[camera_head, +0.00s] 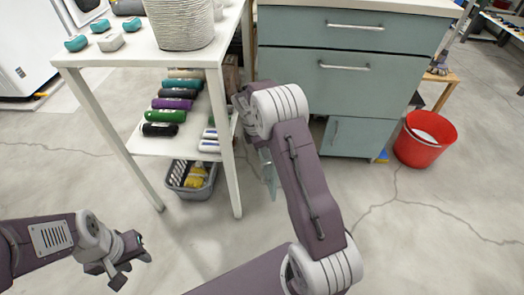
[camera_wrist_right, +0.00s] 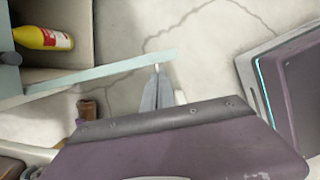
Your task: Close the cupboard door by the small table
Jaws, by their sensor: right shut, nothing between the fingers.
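The blue-green cupboard (camera_head: 350,103) stands right of the small white table (camera_head: 135,52). Its open door (camera_head: 268,174) sticks out into the gap beside the table, mostly hidden by my right arm. In the right wrist view the door (camera_wrist_right: 95,76) is a pale panel seen nearly edge-on, standing out from the cupboard's open inside. My right gripper (camera_wrist_right: 157,72) is shut and empty, its tips right at the panel near its free end; I cannot tell whether they touch. My left gripper (camera_head: 134,268) is open and empty, low over the floor at the lower left.
A yellow bottle (camera_wrist_right: 42,38) lies inside the cupboard. A red bucket (camera_head: 425,150) stands on the right. The floor in front is clear.

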